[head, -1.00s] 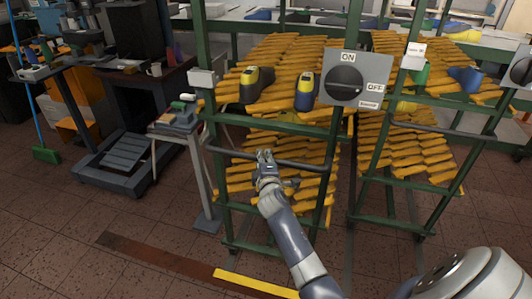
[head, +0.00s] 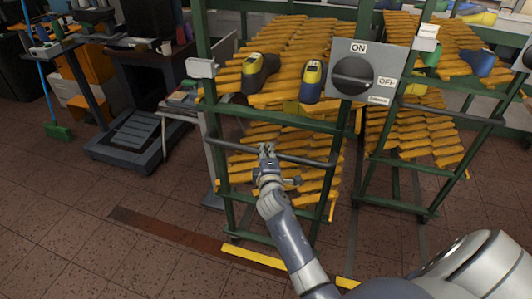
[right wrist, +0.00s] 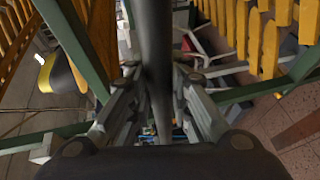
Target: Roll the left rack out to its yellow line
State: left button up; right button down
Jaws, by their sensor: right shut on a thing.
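The left rack (head: 207,115) is a green frame with yellow slatted shelves, on small feet or casters, in the head view. A dark grey handle bar (head: 300,159) crosses its front. My right gripper (head: 267,152) is shut on this bar, left of its middle. In the right wrist view the bar (right wrist: 154,50) runs between the fingers (right wrist: 157,98). The yellow line (head: 253,257) lies on the floor just in front of the rack's front left foot; my arm covers part of it. My left gripper is out of view.
A second green rack (head: 440,106) stands to the right, set further back. A grey ON/OFF switch panel (head: 390,56) is on the left rack. A small grey stand (head: 187,112) and a dark platform scale (head: 135,140) are at left. The floor in front is clear.

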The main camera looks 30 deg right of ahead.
jog(key=c, duration=1.7)
grip_release()
jog(key=shift+s+a+f, duration=0.1)
jog(key=shift+a+f, duration=0.05)
jog(key=shift+f, duration=0.2)
jog(key=shift+o, duration=1.3)
jog(key=shift+r, duration=0.25)
jog(key=v, duration=1.2)
jog(key=shift+s+a, duration=0.1)
jog(key=s+a+f+m+g+y, duration=0.1)
jog(key=s+a+f+g+y, duration=0.15)
jog(key=f, duration=0.85)
jog(key=s+a+f+m+g+y, duration=0.15)
jog(key=s+a+f, duration=0.25)
jog(key=f, duration=0.6)
jog(key=s+a+f+g+y, duration=0.1)
jog(key=s+a+f+y, duration=0.2)
jog(key=f, duration=0.8)
jog(key=s+a+f+m+g, duration=0.1)
jog(key=s+f+m+g, duration=0.25)
jog(key=s+f, duration=1)
jog(key=s+d+f+m+g, duration=0.1)
jog(key=s+d+f+g, duration=0.1)
jog(key=s, duration=0.8)
jog(key=s+d+f+m+g, duration=0.1)
jog(key=s+f, duration=0.4)
jog(key=s, duration=0.6)
jog(key=shift+d+m+g, duration=0.35)
jog(key=shift+m+g, duration=0.35)
jog(key=shift+g, duration=0.15)
